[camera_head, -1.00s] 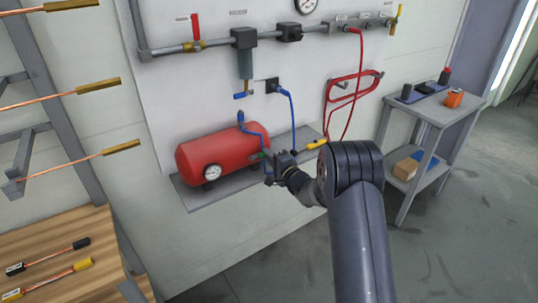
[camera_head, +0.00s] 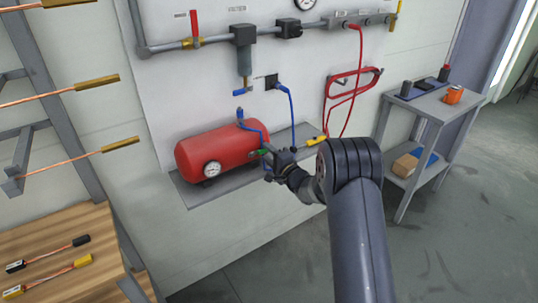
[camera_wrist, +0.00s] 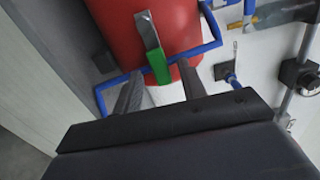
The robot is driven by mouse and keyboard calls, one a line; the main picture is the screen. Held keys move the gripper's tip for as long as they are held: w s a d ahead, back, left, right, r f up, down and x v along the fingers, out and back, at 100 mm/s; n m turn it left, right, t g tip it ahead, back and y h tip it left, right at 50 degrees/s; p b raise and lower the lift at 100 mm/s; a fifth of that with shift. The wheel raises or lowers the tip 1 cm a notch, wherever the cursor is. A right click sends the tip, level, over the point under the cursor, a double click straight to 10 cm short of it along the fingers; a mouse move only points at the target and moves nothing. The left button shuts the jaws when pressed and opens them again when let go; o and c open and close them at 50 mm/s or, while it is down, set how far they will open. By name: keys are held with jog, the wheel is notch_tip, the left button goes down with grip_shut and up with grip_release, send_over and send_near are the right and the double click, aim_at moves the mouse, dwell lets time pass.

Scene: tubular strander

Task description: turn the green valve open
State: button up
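The green valve handle (camera_wrist: 158,66) has a grey metal lever part (camera_wrist: 147,30) and stands in front of the red tank (camera_wrist: 178,20) in the wrist view. In the head view a small bit of green (camera_head: 261,152) shows at the right end of the red tank (camera_head: 218,150). My gripper (camera_wrist: 160,72) is open. Its two fingers are apart, and the green handle's end lies between them in the picture, with gaps on both sides. I cannot tell how deep the handle sits between the fingers. My gripper hides part of the valve in the head view.
A blue hose (camera_head: 292,112) runs close to my gripper. The tank sits on a grey shelf (camera_head: 215,189). A red-handled valve (camera_head: 195,24) and a pipe are above. A red hose (camera_head: 357,70) hangs right of them, and a grey cart (camera_head: 440,112) stands at right.

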jog(key=shift+s, duration=0.1)
jog(key=b+v, duration=0.2)
jog(key=v, duration=0.8)
jog(key=shift+s+d, duration=0.25)
jog(key=shift+w, duration=0.1)
jog(key=p+x, duration=0.2)
jog(key=x, duration=0.9)
jog(key=shift+r, duration=0.1)
